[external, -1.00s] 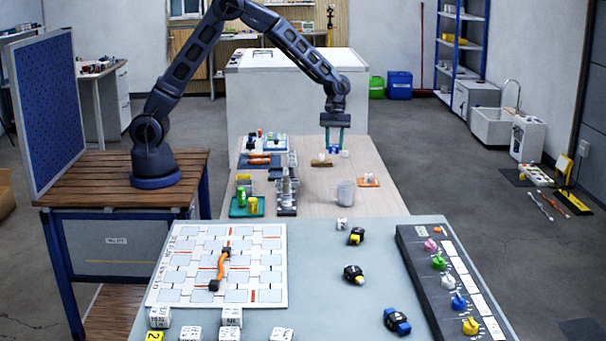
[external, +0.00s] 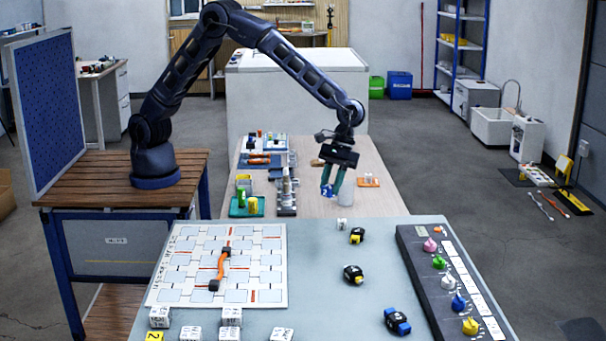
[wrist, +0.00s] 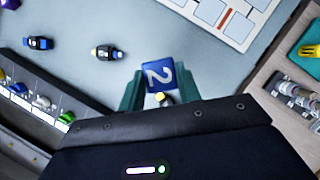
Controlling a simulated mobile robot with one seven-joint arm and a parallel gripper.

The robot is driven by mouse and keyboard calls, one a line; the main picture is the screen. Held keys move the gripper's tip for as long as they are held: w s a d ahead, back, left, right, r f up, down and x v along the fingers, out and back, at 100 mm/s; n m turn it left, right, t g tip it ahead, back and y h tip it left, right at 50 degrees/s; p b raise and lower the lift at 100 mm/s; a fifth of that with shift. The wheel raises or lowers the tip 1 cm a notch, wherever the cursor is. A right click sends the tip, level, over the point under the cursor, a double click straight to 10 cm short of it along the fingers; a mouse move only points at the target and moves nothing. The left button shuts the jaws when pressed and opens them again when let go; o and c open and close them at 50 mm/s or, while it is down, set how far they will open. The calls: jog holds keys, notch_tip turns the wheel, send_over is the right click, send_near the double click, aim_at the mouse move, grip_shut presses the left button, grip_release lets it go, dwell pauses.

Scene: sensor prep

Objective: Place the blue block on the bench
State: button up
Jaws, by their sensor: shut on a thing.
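The blue block (wrist: 160,78), with a white 2 on its face, is held between the teal fingers of my gripper (wrist: 160,88) in the wrist view. In the external view my gripper (external: 332,188) points down, with the blue block (external: 326,190) low between its fingertips.
The middle is mostly clear. Bottles and a rack (external: 287,190) stand left of my gripper.

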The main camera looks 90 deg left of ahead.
jog(key=s+d+m+g+y, duration=0.1)
jog(key=s+d+m, duration=0.1)
jog(key=s+d, duration=0.75)
jog(key=s+d+m, duration=0.2)
jog(key=s+d, duration=0.4)
jog(key=d, duration=0.6)
jog(key=s+d+r+m+y, duration=0.1)
jog(key=s+d+m, duration=0.1)
jog(key=s+d, duration=0.65)
jog(key=s+d+m+y, duration=0.1)
jog(key=s+d+m, duration=0.1)
jog(key=s+d, duration=0.65)
jog(key=s+f, duration=0.1)
jog(key=f, duration=0.5)
jog(key=a+f, duration=0.1)
jog(key=f, duration=0.5)
jog(key=s+a+f, duration=0.1)
jog(key=f, duration=0.6)
jog(key=shift+s+f, duration=0.1)
jog(key=shift+s, duration=0.2)
jog(key=shift+f, duration=0.15)
jog(key=o, duration=0.9)
jog(key=shift+o, duration=0.2)
